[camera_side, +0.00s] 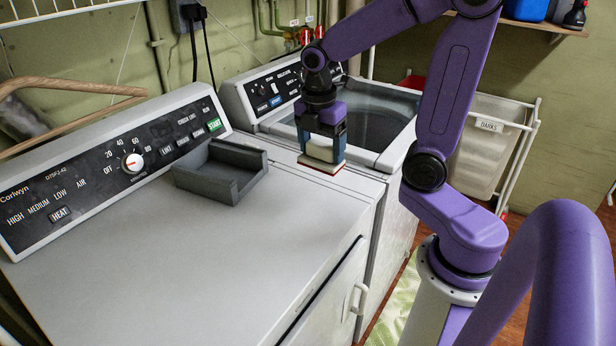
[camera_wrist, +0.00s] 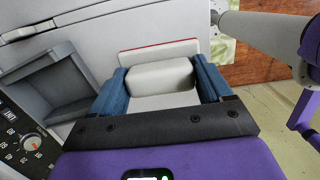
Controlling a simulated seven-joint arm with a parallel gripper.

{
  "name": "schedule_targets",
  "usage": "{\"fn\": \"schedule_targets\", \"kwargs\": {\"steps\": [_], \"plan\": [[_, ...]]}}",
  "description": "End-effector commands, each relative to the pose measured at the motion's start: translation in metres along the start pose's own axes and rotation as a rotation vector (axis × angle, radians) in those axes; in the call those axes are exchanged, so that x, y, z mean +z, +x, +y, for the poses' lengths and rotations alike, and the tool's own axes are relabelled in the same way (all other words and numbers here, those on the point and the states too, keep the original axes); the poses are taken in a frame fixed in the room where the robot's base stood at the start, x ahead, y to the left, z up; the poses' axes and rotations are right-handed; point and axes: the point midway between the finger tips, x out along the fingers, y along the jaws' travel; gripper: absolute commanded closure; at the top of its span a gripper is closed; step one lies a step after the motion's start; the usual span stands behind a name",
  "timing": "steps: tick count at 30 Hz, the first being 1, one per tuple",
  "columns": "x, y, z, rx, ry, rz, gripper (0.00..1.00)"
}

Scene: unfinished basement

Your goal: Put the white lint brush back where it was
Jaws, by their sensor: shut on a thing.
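The white lint brush (camera_side: 320,152) has a block-like grip and a flat base with a red edge. My gripper (camera_side: 323,143) points down over the far right corner of the dryer top, its blue fingers shut on the brush's grip. In the wrist view the brush (camera_wrist: 160,74) sits between the two blue fingers of my gripper (camera_wrist: 163,80), its red-edged base showing beyond them. The base is at or just above the dryer top; I cannot tell whether it touches.
A dark grey open-fronted tray (camera_side: 238,158) stands on the dryer top (camera_side: 190,255) against the control panel; it also shows in the wrist view (camera_wrist: 55,88). A washer (camera_side: 375,125) with a glass lid stands beyond. The dryer's front area is clear.

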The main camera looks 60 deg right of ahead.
Motion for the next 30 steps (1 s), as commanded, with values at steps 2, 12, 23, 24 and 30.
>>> {"fn": "schedule_targets", "kwargs": {"steps": [2,12,23,24,30], "plan": [[0.023,-0.004,-0.015,0.003,0.008,0.0,0.5],[0.056,-0.003,-0.032,-0.005,-0.001,-0.003,0.5],[0.07,0.023,0.017,-0.005,-0.001,-0.003,0.5],[0.072,0.026,0.023,-0.006,-0.001,-0.003,0.5],[0.08,0.045,0.051,-0.006,-0.002,-0.003,0.5]]}}
